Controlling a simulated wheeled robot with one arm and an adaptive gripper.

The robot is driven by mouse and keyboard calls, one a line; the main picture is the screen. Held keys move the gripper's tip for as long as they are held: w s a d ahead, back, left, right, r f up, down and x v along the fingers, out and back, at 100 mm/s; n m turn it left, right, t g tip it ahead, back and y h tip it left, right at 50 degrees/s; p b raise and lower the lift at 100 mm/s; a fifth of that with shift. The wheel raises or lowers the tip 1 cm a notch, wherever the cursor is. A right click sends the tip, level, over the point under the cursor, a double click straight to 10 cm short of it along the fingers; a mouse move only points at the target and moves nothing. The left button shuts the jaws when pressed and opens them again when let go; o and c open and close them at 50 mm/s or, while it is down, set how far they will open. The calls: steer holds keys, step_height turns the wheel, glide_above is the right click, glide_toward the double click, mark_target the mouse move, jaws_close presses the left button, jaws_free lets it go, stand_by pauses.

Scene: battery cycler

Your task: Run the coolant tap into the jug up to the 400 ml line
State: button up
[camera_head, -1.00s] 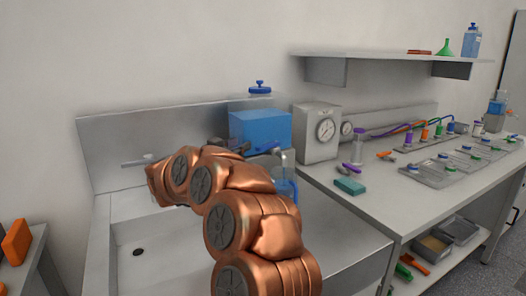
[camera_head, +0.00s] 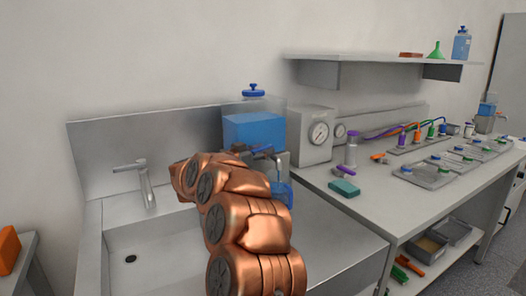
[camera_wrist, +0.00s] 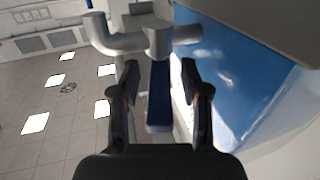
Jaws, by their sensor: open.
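The blue coolant tank (camera_head: 253,133) stands behind the sink, right of the faucet. Its grey tap (camera_head: 277,159) points out over the jug (camera_head: 283,190), which looks blue and is partly hidden by my arm. I cannot read the jug's level or its 400 ml line. In the wrist view the grey tap body (camera_wrist: 155,42) is just ahead, with the tank (camera_wrist: 225,70) to the right. My gripper (camera_wrist: 160,72) is open, with a finger on each side of the dark blue tap lever (camera_wrist: 158,105). Contact cannot be told.
A sink (camera_head: 150,250) with a faucet (camera_head: 146,185) lies to the left. A gauge box (camera_head: 308,135), a purple-capped bottle (camera_head: 351,152) and a teal block (camera_head: 344,188) stand on the bench to the right. A wall shelf (camera_head: 385,62) is above.

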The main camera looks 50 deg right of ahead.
steer(key=shift+d, duration=0.15)
steer(key=shift+c, duration=0.4)
jaws_close()
